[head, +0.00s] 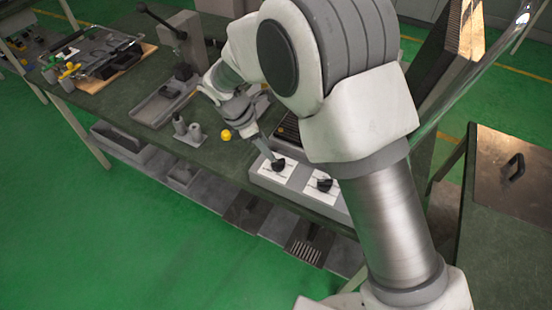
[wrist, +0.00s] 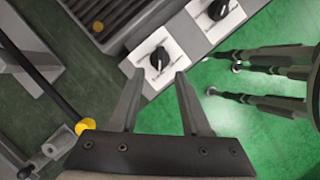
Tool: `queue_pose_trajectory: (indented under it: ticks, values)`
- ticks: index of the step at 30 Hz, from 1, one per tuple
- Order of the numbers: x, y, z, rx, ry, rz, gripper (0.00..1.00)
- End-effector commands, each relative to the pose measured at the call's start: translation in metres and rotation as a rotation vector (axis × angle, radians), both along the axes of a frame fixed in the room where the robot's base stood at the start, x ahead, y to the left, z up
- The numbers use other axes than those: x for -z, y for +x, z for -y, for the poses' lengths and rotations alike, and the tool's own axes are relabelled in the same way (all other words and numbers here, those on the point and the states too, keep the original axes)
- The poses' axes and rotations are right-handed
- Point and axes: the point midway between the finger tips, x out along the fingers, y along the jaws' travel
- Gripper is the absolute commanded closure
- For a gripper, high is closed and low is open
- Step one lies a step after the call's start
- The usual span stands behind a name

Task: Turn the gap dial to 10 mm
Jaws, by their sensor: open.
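A grey control box (head: 258,178) on the green workbench carries two black dials on white plates. The nearer dial to my gripper (head: 278,165) also shows in the wrist view (wrist: 159,58). The second dial (head: 324,184) is to its right and shows at the top of the wrist view (wrist: 218,9). The plate markings are too small to read, so I cannot tell which is the gap dial. My gripper (wrist: 160,75) is open and empty, its fingertips pointing at the first dial, one to each side in the picture. Contact cannot be made out.
A dark ribbed unit (wrist: 110,15) lies beside the control box. A yellow knob (head: 226,134) and small grey cylinders (head: 188,129) stand left of my gripper. A lever press (head: 180,40) is further back. The bench's front edge is close to the box.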

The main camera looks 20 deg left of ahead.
Motion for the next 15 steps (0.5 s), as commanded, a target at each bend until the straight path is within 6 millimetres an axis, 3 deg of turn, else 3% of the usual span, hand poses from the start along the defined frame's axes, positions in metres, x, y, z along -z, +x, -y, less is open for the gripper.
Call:
queue_pose_trajectory:
  ticks: [6, 15]
  values:
    - [0.042, 0.011, 0.014, 0.002, -0.003, -0.002, 0.53]
    - [0.066, 0.018, 0.022, 0.001, 0.0, 0.0, 0.53]
